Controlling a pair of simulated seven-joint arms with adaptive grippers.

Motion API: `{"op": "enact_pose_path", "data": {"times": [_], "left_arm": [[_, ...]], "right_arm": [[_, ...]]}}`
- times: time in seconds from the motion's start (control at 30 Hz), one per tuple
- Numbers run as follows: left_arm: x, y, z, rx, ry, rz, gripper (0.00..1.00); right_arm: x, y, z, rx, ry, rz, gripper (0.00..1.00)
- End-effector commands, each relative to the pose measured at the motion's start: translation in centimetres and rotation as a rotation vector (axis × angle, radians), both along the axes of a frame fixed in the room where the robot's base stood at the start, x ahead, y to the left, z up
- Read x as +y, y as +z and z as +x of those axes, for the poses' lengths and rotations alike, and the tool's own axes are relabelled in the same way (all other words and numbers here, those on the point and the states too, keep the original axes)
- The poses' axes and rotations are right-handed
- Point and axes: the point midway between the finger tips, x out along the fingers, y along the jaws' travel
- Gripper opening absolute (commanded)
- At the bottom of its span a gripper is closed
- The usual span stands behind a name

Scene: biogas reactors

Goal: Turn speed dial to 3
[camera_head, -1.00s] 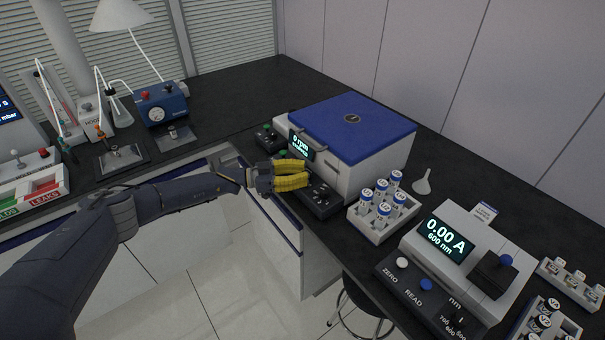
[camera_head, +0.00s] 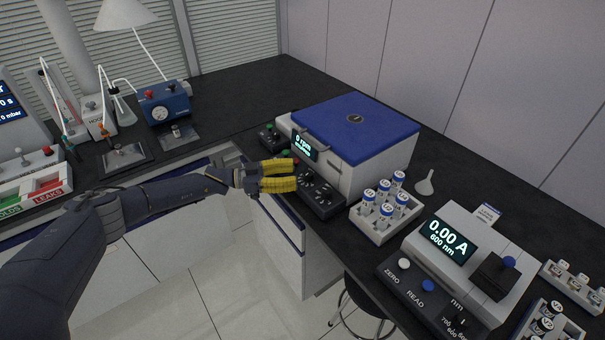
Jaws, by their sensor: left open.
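The centrifuge (camera_head: 360,160) is a white box with a blue lid, and its small display (camera_head: 304,145) reads 0 rpm. A dark control panel (camera_head: 322,205) with small knobs sits at its front; the speed dial is likely among them, but the markings are too small to read. My left gripper (camera_head: 296,173) has yellow fingers, is open and empty, and is at the panel's left part, partly covering it. I cannot tell whether it touches the panel. My right gripper is not in view.
A rack of capped tubes (camera_head: 363,224) stands right of the centrifuge. A spectrophotometer (camera_head: 492,220) reading 0.00 A is at the lower right, with vial racks beyond.

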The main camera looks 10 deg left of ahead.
Motion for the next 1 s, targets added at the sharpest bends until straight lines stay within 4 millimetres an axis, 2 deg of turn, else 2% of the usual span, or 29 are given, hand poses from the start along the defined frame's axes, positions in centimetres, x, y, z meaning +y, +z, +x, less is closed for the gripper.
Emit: {"op": "enact_pose_path", "data": {"times": [0.03,0.2,0.4,0.63,1.0], "left_arm": [[1.0,-0.1,-0.2,0.0,0.003,0.001,0.51],[3.8,-0.1,-0.9,0.001,0.002,0.001,0.51],[6.0,0.0,-1.4,-0.001,0.001,0.0,0.51],[7.1,0.0,-1.7,-0.001,0.0,0.0,0.51],[7.1,0.1,-1.8,-0.003,-0.004,0.001,0.51]], "right_arm": [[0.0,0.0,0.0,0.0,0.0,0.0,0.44],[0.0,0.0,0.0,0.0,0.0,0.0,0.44],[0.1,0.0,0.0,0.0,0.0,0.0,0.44],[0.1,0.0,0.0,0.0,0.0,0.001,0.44],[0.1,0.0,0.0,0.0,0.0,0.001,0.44]]}}
